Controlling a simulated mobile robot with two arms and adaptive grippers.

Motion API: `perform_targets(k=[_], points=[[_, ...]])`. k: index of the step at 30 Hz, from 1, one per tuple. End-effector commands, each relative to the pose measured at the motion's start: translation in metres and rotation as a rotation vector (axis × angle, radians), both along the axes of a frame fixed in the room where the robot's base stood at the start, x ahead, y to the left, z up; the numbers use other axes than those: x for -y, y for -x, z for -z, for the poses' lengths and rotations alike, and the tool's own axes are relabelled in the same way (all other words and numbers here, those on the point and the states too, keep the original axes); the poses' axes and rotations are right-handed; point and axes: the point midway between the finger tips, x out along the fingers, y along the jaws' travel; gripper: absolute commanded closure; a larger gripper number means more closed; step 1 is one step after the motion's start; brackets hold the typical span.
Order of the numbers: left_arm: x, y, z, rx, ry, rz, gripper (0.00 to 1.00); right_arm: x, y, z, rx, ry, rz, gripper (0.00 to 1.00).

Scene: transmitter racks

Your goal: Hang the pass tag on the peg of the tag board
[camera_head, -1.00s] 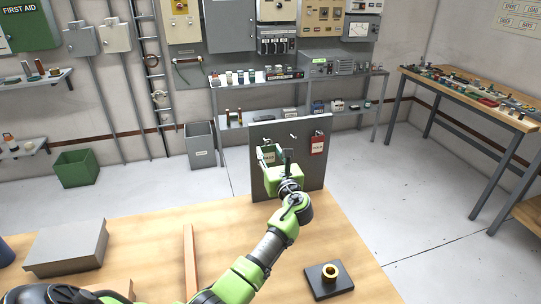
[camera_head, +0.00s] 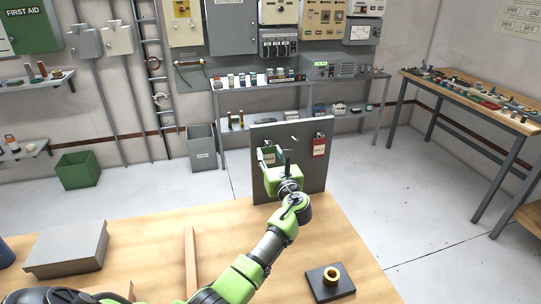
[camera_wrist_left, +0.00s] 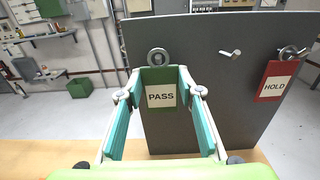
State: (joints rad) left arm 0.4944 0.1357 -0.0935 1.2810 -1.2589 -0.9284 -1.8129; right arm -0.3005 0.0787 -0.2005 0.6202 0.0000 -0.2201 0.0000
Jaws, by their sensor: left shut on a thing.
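The green PASS tag (camera_wrist_left: 160,96) is upright between the fingers of my left gripper (camera_wrist_left: 161,73), with its metal ring (camera_wrist_left: 158,57) on top. In the head view, my left gripper (camera_head: 270,155) is in front of the left part of the grey tag board (camera_head: 262,131). A bare peg (camera_wrist_left: 230,53) sticks out of the board, right of the tag's ring and at about its height. The ring is apart from this peg. A red HOLD tag (camera_wrist_left: 274,86) hangs from another peg farther right. My right gripper is not in view.
The board stands at the far edge of a wooden table (camera_head: 150,240). On the table are a grey block (camera_head: 68,250), a wooden strip (camera_head: 191,262) and a black base with a brass ring (camera_head: 330,280). Shelves (camera_head: 300,112) are behind the board.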

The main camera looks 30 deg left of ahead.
Motion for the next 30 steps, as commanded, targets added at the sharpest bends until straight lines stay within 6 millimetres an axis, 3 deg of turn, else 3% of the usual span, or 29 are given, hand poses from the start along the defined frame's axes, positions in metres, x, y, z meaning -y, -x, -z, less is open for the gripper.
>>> perform_targets(k=[30], points=[[-0.012, -0.01, 0.008, -0.002, -0.001, 0.0, 0.87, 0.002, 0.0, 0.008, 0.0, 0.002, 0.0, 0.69]])
